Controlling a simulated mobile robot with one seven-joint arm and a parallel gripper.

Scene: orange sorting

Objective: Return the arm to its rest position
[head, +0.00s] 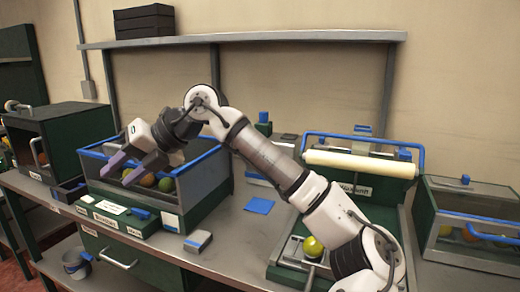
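My arm reaches from the lower right up and across to the left, bent at a high elbow. My gripper (124,170) is at the left, over the blue-rimmed bin (190,180), pointing down and left. Its two purple-tipped fingers stand apart, with nothing visible between them. Several round fruits, orange and green, lie in the bin behind and below the fingers; an orange one (148,180) shows near the fingertips. The gripper partly covers the bin, so I cannot tell how far the tips are above the fruit.
A yellow-green fruit (313,246) sits on the green station with a white roller (360,163), beside my forearm. A lidded case (470,232) with fruit stands right, a dark green box (60,140) left. A shelf (250,37) runs above. A small grey block (198,241) lies on the bench.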

